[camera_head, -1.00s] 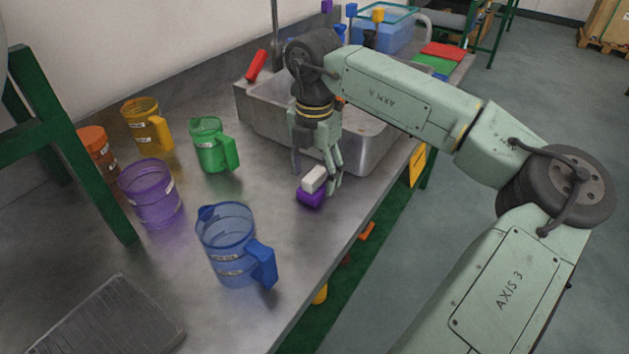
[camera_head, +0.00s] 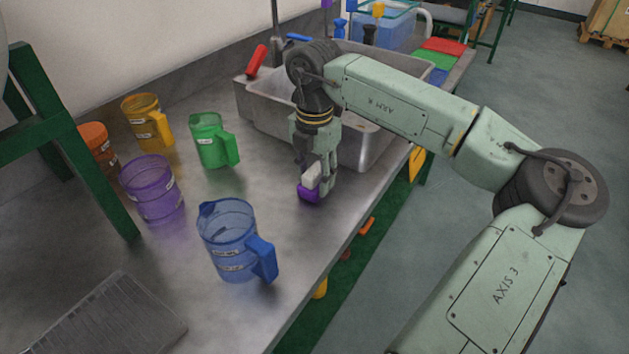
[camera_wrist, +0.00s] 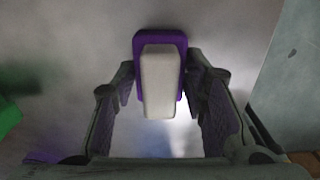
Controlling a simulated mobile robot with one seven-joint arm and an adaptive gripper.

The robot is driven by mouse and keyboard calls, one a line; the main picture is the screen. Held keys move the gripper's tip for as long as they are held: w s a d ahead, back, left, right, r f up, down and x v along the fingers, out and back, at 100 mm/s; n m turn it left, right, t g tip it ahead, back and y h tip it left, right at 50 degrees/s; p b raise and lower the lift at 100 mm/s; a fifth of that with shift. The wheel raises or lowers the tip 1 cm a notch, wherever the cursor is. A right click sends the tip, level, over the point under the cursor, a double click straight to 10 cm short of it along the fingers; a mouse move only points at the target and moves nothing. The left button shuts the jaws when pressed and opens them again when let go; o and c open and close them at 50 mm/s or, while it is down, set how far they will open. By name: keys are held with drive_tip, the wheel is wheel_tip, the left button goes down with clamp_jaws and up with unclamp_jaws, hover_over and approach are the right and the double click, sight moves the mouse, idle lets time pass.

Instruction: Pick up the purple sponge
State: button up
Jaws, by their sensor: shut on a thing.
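The purple sponge (camera_head: 308,193) has a purple body and a white block-like part (camera_head: 312,176) on top. It is at the steel counter's surface in front of the sink; I cannot tell whether it still touches the counter. My gripper (camera_head: 318,183) points down over it, with its fingers shut on the sponge's sides. In the wrist view the purple sponge (camera_wrist: 178,47) lies between the two fingertips (camera_wrist: 160,85), its white part facing the camera. The far finger is partly hidden in the head view.
A blue jug (camera_head: 229,240), a green jug (camera_head: 209,140), a purple jug (camera_head: 151,188) and a yellow jug (camera_head: 143,120) stand to the left. The steel sink (camera_head: 375,145) is right behind my gripper. The counter's front edge is close on the right.

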sight(314, 169)
drive_tip(key=shift+c, duration=1)
drive_tip(key=shift+r+b, duration=0.35)
drive_tip(key=shift+r, duration=0.2)
wheel_tip(314, 169, up, 2)
drive_tip(key=shift+r+b, duration=0.1)
drive_tip(key=shift+b, duration=0.4)
drive_tip(key=s+d+r+b, duration=0.1)
drive_tip(key=s+d+b, duration=0.3)
drive_tip(key=s+d, duration=0.5)
drive_tip(key=s, duration=0.4)
drive_tip(key=shift+r, duration=0.35)
drive_tip(key=shift+s, duration=0.1)
drive_tip(key=o, duration=0.6)
drive_tip(key=shift+c, duration=0.2)
drive_tip(key=c, duration=0.5)
